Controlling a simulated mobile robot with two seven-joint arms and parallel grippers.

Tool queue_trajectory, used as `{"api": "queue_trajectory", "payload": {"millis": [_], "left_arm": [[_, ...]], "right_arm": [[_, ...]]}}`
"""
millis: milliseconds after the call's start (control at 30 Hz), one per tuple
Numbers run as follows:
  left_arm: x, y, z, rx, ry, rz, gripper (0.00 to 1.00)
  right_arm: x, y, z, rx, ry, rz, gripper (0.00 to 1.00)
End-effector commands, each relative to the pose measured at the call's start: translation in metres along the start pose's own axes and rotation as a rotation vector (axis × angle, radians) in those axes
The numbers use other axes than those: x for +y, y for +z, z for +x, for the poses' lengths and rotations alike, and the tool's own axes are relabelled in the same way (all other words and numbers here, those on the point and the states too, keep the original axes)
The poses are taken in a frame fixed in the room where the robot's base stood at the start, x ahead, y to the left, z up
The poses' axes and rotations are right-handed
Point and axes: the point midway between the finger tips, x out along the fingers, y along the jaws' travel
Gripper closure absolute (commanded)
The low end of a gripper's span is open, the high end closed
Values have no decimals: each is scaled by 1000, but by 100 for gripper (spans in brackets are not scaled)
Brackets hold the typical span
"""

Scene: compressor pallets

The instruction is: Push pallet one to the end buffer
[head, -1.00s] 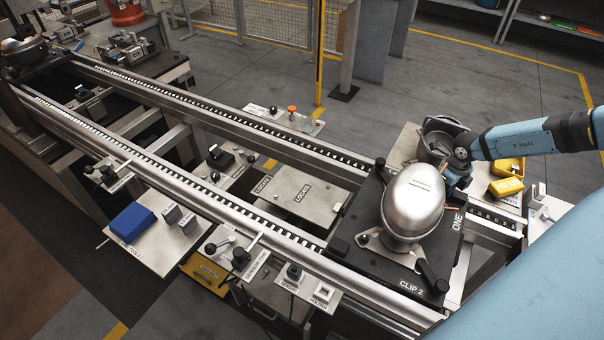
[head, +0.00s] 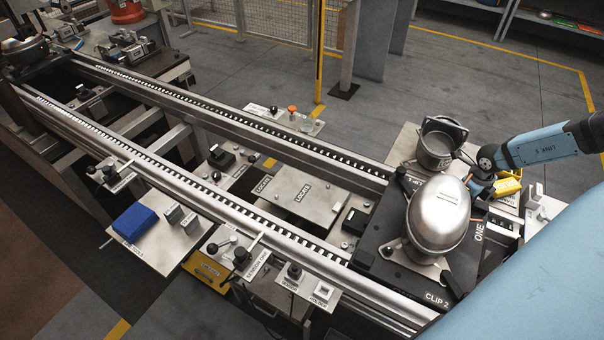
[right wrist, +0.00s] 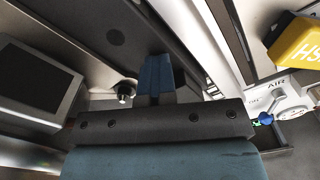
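Pallet one (head: 382,244) is a black plate marked ONE and CLIP 2, on the right part of the roller rails in the head view. It carries a shiny silver compressor dome (head: 437,212). My right arm comes in from the right, and its gripper (head: 477,188) is at the pallet's far right side, partly hidden behind the dome. In the right wrist view the blue fingertips (right wrist: 155,76) are together, beside a dark surface that looks like the pallet. I cannot tell whether they touch it. My left gripper is not in view.
The conveyor rails (head: 228,214) run from upper left to lower right, with clear rollers left of the pallet. A grey pot (head: 438,145) and a yellow block (head: 508,184) sit beyond it. A blue box (head: 133,222) lies on a near side shelf.

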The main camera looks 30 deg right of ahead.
Motion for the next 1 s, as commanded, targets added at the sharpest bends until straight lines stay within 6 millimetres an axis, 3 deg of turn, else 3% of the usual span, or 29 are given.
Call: {"api": "queue_trajectory", "payload": {"millis": [500, 1000], "left_arm": [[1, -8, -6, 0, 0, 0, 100], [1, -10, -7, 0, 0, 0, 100]], "right_arm": [[-19, -32, 1, 4, -3, 1, 100], [-21, -37, 2, 3, -1, 0, 100]]}}
